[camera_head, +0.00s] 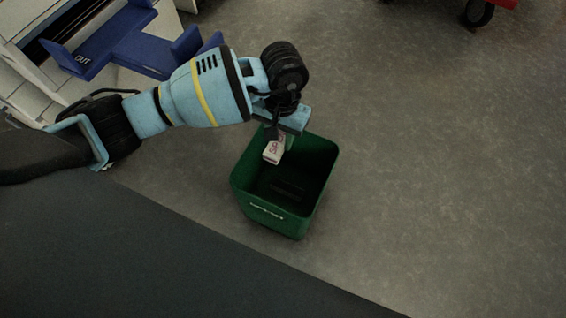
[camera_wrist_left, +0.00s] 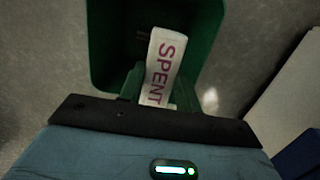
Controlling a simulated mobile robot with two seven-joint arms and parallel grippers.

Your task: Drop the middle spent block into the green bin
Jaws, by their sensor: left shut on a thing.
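The spent block (camera_head: 272,152) is white with red lettering. My left gripper (camera_head: 275,136) is shut on it and holds it over the green bin (camera_head: 268,209), near the bin's far left part. In the left wrist view the block (camera_wrist_left: 162,60) reads "SPENT" and sticks out from between the fingers of my left gripper (camera_wrist_left: 158,88), with the bin's green wall (camera_wrist_left: 205,30) around and below it. The bin stands upright and open on the floor, with a pale label on its front. Its inside is dark. My right gripper is not in view.
A blue tray marked "OUT" (camera_head: 90,62) sits on a white unit at the upper left. A red thing with a black wheel (camera_head: 478,12) is at the top right. The grey floor (camera_head: 430,150) right of the bin is clear.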

